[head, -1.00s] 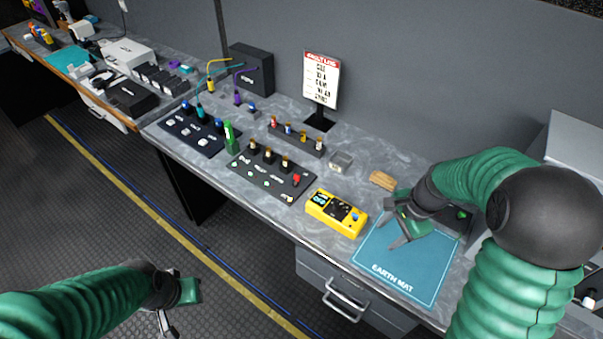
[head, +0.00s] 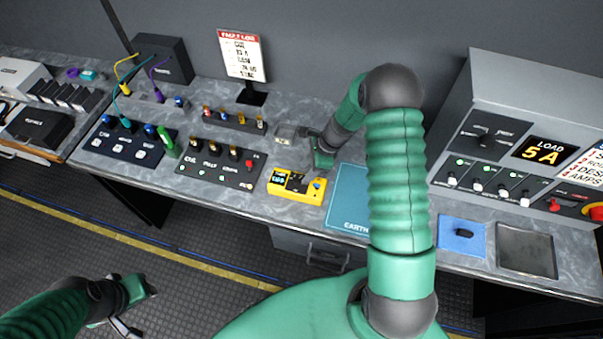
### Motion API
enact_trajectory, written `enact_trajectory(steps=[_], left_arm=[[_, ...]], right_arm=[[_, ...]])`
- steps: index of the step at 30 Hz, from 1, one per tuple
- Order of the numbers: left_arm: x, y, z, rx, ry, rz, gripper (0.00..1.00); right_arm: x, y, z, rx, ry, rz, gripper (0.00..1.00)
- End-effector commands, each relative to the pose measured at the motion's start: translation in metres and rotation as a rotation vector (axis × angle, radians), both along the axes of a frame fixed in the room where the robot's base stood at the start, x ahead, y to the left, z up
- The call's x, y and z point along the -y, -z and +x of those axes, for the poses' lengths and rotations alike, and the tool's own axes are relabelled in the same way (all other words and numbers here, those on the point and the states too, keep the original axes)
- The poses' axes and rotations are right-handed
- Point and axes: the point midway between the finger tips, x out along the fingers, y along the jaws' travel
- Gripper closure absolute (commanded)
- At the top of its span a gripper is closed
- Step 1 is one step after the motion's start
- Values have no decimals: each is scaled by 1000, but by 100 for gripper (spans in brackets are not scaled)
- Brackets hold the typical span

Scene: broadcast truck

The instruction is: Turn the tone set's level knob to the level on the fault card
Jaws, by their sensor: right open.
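The yellow tone set (head: 296,186) lies on the bench, with a dark display at its left and a blue knob (head: 317,186) at its right end. The display digits are too small to read. The fault card (head: 241,55), white with a red header, stands upright behind on a dark base; its lines are too blurred to read surely. My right gripper (head: 316,152) is open, just behind the tone set and apart from the knob as far as I can see; its fingers are partly hidden. My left gripper (head: 122,322) hangs low over the floor, away from the bench; its jaw opening is unclear.
A dark panel with knobs (head: 216,169) sits left of the tone set, and a blue earth mat (head: 345,200) lies to its right. A small clear box (head: 284,133) is behind. A grey load cabinet (head: 530,80) reading 5 A stands at the right.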

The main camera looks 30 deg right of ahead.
Motion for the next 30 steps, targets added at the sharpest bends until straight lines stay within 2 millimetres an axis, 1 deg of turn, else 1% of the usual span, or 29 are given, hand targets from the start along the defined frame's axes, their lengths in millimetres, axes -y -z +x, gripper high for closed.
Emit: enact_trajectory(steps=[1, 3, 7, 10, 16, 17, 27, 30], left_arm=[[0, -4, 0, 0, 0, 0, 64], [0, -6, 0, 0, -1, 0, 64], [0, -8, 0, 0, -1, 0, 64], [0, -8, 0, 0, -1, 0, 64], [0, -8, 0, 0, -1, 0, 64], [0, -8, 0, 0, -1, 0, 64], [0, -8, 0, 0, -1, 0, 64], [0, -8, 0, 0, -1, 0, 64]], right_arm=[[-6, 8, 2, -3, -2, 2, 51], [-11, 20, 4, -1, -3, 0, 51], [-15, 34, 6, 2, -2, 0, 51], [-14, 39, 8, 3, -1, 0, 51], [-13, 41, 9, 2, -2, 1, 51], [-13, 41, 9, 2, -2, 1, 54], [-15, 39, 9, 3, -2, -1, 99], [-15, 39, 9, 3, -3, -2, 100]])
